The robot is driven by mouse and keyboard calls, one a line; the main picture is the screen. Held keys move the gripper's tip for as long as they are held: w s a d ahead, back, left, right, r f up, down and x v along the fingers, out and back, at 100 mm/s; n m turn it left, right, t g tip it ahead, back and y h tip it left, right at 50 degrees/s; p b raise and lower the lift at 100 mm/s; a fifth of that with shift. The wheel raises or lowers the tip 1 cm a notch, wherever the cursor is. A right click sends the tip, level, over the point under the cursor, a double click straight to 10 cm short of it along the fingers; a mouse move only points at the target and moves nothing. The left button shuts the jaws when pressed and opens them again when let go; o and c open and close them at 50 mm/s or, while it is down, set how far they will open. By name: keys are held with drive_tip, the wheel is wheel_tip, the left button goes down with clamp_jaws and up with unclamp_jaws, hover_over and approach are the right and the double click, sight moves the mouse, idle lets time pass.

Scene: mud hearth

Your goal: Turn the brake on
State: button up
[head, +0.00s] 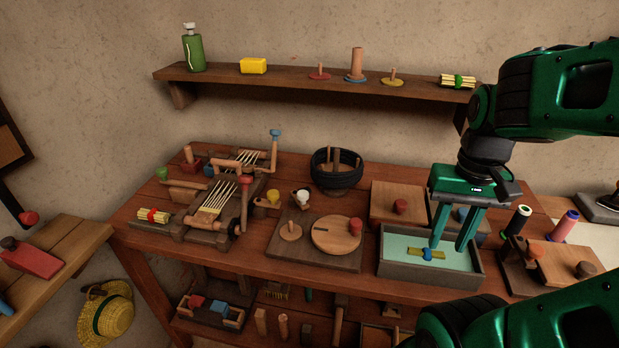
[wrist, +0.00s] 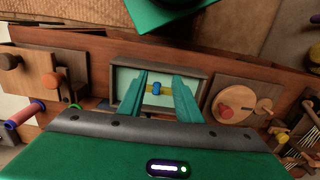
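No part is clearly marked as a brake. The wooden strung frame (head: 205,222) at the left of the table has a lever with a red knob (head: 245,180) and a taller post with a blue knob (head: 275,133). Which of these is the brake I cannot tell. My gripper (head: 447,247) is open and empty, pointing down over the grey tray at the right, well away from the strung frame. In the wrist view its fingers (wrist: 160,76) stand apart, with a small blue-banded bundle (wrist: 156,88) seen between them.
The grey tray (head: 393,269) has a pale green floor. A board with a round wooden disc (head: 335,232) and a dark bowl (head: 336,180) lie between gripper and frame. A wall shelf (head: 300,83) hangs behind. Thread spools (head: 517,221) stand at the right.

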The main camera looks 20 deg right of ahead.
drive_tip(key=shift+w+a, duration=0.15)
drive_tip(key=shift+a, duration=0.1)
drive_tip(key=shift+o, duration=1.8)
drive_tip(key=shift+s+r, duration=0.25)
wheel_tip(320, 180, up, 3)
drive_tip(key=n, duration=1.3)
hover_over(302, 192)
wheel_tip(302, 192, down, 10)
drive_tip(key=shift+f, duration=0.25)
drive_tip(key=shift+c, duration=0.4)
